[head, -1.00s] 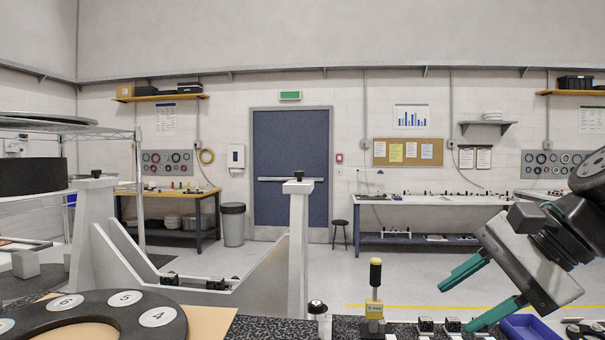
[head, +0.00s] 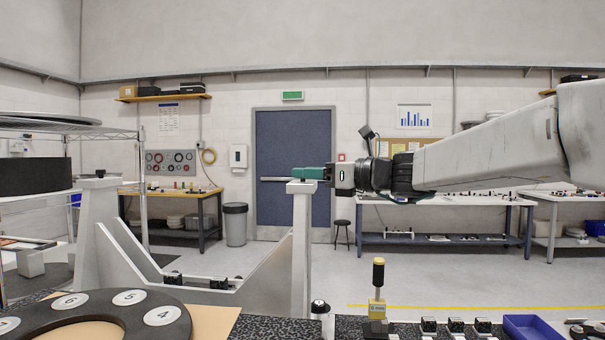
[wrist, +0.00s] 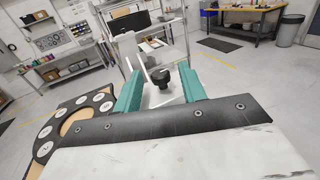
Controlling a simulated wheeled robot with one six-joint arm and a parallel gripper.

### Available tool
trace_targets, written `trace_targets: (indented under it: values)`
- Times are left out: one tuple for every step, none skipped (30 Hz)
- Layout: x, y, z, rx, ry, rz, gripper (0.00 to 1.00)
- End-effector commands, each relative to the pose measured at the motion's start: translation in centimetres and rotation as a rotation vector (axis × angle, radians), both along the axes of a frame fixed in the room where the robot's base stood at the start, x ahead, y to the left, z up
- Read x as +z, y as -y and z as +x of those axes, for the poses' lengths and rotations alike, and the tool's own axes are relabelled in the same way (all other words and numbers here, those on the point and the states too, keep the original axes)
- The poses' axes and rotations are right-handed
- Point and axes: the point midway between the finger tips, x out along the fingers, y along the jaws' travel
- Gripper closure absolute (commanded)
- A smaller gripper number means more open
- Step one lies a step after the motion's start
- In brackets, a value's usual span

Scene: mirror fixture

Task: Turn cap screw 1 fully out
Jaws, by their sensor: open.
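A cap screw (wrist: 188,84) with a black head shows in the wrist view, between the two teal fingers and nearer the right one. In the head view my gripper (head: 310,173) lies level at the top of the pale fixture's right post (head: 301,240), and its fingers hide the screw there. In the wrist view my gripper (wrist: 165,92) is open, its fingers on either side of the screw head, with a gap visible at the left. A second black cap screw (head: 100,173) stands on the fixture's left post. I see no number on either screw.
A dark ring with numbered white discs (head: 115,312) lies at the front left. A yellow tool with a black top (head: 377,290), several small black blocks and a blue tray (head: 530,327) are along the front bench. A wire shelf (head: 70,133) stands at the left.

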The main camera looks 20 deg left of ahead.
Motion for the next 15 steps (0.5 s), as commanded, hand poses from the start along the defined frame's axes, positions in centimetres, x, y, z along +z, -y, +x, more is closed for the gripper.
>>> trace_targets:
  values:
    - [0.0, -0.7, 0.0, 0.003, 0.0, 0.0, 0.59]
    - [0.0, -1.1, 0.1, 0.002, 0.001, 0.0, 0.59]
    - [0.0, -1.4, 0.2, 0.001, 0.001, -0.001, 0.59]
    - [0.0, -1.6, 0.2, 0.001, 0.001, -0.001, 0.59]
    - [0.0, -1.7, 0.2, 0.0, 0.001, -0.001, 0.59]
    - [0.0, -1.9, 0.2, 0.0, 0.002, -0.001, 0.59]
    - [0.0, -2.0, 0.2, 0.0, 0.002, -0.001, 0.59]
    - [0.0, -2.1, 0.2, 0.0, 0.002, 0.0, 0.59]
    - [0.0, -2.1, 0.2, 0.0, 0.002, -0.001, 0.59]
    - [0.0, -2.1, 0.2, 0.0, 0.002, -0.001, 0.59]
    - [0.0, -2.1, 0.2, 0.0, 0.002, -0.001, 0.59]
    - [0.0, -2.1, 0.2, 0.0, 0.002, -0.001, 0.59]
    - [0.0, -2.1, 0.2, 0.0, 0.002, -0.001, 0.59]
    - [0.0, -2.1, 0.2, 0.0, 0.002, -0.001, 0.59]
    - [0.0, -2.1, 0.2, 0.0, 0.002, -0.001, 0.65]
